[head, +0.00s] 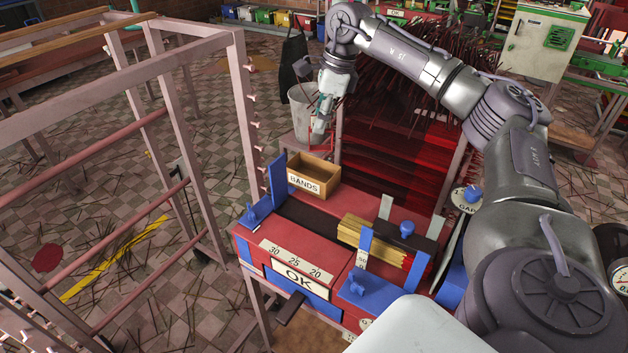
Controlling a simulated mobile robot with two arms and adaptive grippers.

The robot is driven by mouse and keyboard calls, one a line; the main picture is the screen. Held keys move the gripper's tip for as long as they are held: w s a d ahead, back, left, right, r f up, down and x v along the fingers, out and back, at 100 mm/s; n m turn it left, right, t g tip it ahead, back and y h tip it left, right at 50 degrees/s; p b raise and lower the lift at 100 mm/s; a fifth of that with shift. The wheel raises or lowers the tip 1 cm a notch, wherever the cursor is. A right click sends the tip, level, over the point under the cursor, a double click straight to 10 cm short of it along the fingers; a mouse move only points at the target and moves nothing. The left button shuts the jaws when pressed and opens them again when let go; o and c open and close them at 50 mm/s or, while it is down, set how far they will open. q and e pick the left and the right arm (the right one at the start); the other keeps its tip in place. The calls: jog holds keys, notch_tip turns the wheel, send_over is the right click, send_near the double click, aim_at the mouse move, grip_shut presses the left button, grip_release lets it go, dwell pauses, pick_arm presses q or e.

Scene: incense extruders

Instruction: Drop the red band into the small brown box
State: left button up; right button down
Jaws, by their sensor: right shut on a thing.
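The small brown box (322,189) is open at the top and carries a label reading BANDS. It stands at the back left of the red machine table. My right gripper (320,127) is shut and points down, above and behind the box in the picture, clear of it. It holds a small thing, taken to be the red band; a little red shows just below the fingertips, too small to make out well. My left gripper is not in view.
A grey bucket (301,112) stands behind my right gripper. The red table (335,240) bears blue clamps, a bundle of yellow and red sticks (372,238), a scale and an OK plate (298,282). A pink rack (235,120) stands at the left. Many dark sticks litter the floor.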

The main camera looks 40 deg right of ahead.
notch_tip(320, 180, down, 4)
jog(key=shift+r+b, duration=0.15)
jog(key=shift+b, duration=1.05)
jog(key=c, duration=0.9)
grip_release()
jog(key=shift+r, duration=0.1)
jog(key=v, duration=1.2)
